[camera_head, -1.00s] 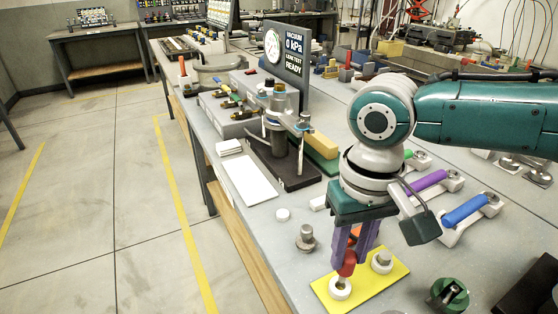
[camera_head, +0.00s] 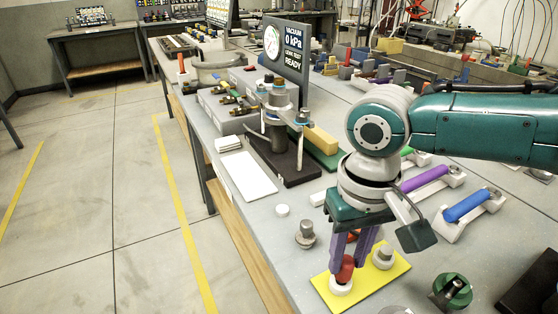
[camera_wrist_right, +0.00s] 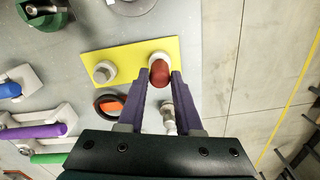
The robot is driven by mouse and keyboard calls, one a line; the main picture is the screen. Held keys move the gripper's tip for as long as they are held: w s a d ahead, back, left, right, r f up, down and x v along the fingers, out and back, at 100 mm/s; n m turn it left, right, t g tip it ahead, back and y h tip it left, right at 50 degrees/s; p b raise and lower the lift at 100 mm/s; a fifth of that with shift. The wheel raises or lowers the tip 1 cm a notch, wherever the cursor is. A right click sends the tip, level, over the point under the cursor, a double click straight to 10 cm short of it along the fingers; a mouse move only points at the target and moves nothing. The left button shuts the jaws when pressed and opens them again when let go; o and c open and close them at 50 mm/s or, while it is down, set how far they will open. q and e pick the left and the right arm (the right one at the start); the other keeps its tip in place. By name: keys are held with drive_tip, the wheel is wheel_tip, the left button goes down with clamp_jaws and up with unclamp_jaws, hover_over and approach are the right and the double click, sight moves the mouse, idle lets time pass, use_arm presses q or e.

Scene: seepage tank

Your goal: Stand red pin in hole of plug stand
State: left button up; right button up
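The red pin (camera_head: 345,268) is upright at the near-left white collar (camera_head: 341,287) of the yellow plug stand (camera_head: 393,276). Its silver shank no longer shows; only the red head stands above the collar. My right gripper (camera_head: 348,262) points down, its purple fingers on both sides of the red head. In the right wrist view the red pin (camera_wrist_right: 159,72) sits between the fingertips, which appear shut on it. The stand's other collar (camera_wrist_right: 103,72) holds a grey plug (camera_head: 383,253). How deep the pin sits is hidden. My left gripper is not in view.
A grey metal plug (camera_head: 305,235) and a white disc (camera_head: 282,211) lie left of the stand. A green knob (camera_head: 452,292) is to its right. Blue (camera_head: 466,205) and purple (camera_head: 428,178) handles lie behind. An orange-and-black ring (camera_wrist_right: 108,103) is beside the fingers.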

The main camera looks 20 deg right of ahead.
drive_tip(key=o, duration=0.5)
drive_tip(key=shift+c, duration=0.2)
wheel_tip(320, 180, up, 10)
drive_tip(key=p, duration=0.1)
drive_tip(key=shift+p, duration=0.4)
